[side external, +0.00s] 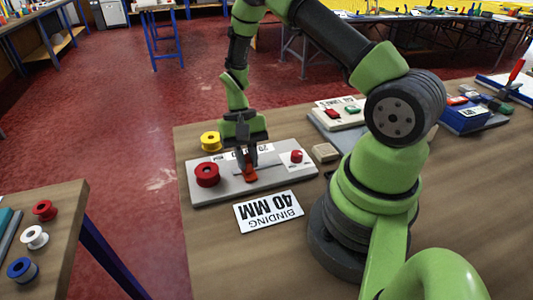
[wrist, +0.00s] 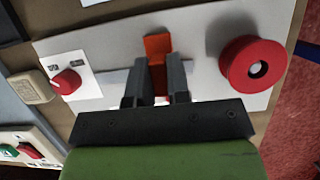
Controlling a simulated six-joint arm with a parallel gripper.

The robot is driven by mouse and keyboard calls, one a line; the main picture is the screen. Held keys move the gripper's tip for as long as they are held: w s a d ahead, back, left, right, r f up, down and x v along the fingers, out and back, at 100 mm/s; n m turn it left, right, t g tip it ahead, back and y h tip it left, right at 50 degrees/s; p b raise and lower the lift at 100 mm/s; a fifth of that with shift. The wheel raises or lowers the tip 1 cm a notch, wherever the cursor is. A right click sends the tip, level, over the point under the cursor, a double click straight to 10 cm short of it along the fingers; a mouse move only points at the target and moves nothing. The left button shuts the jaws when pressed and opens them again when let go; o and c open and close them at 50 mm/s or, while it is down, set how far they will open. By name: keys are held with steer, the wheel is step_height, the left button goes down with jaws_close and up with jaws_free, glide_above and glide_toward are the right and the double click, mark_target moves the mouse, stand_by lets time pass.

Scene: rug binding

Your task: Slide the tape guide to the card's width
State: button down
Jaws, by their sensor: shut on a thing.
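The tape guide is an orange-red slider (side external: 250,175) on a pale grey plate (side external: 225,191); it also shows in the wrist view (wrist: 157,46). My gripper (side external: 247,166) points down over the plate, its two dark fingers (wrist: 158,66) closed on the guide from either side. A white card (side external: 268,211) reading "BINDING 40 MM" lies on the table in front of the plate, upside down in the side view. A white scale strip (side external: 262,149) with small numbers runs behind my gripper, which partly hides it. The guide's exact reading cannot be made out.
A red spool (side external: 207,175) stands on the plate left of the guide, with a yellow spool (side external: 211,141) behind. A red knob (side external: 296,156) is at the plate's right end. Beyond are a small wooden block (side external: 325,152) and a button box (side external: 341,112).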

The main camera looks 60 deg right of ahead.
steer(key=shift+w+a, duration=0.55)
steer(key=shift+w, duration=0.05)
steer(key=c, duration=1.1)
jaws_free()
steer(key=shift+r, duration=0.1)
steer(key=v, duration=0.9)
steer(key=shift+w+d+r, duration=0.1)
steer(key=shift+d+r, duration=0.05)
steer(key=shift+r, duration=0.25)
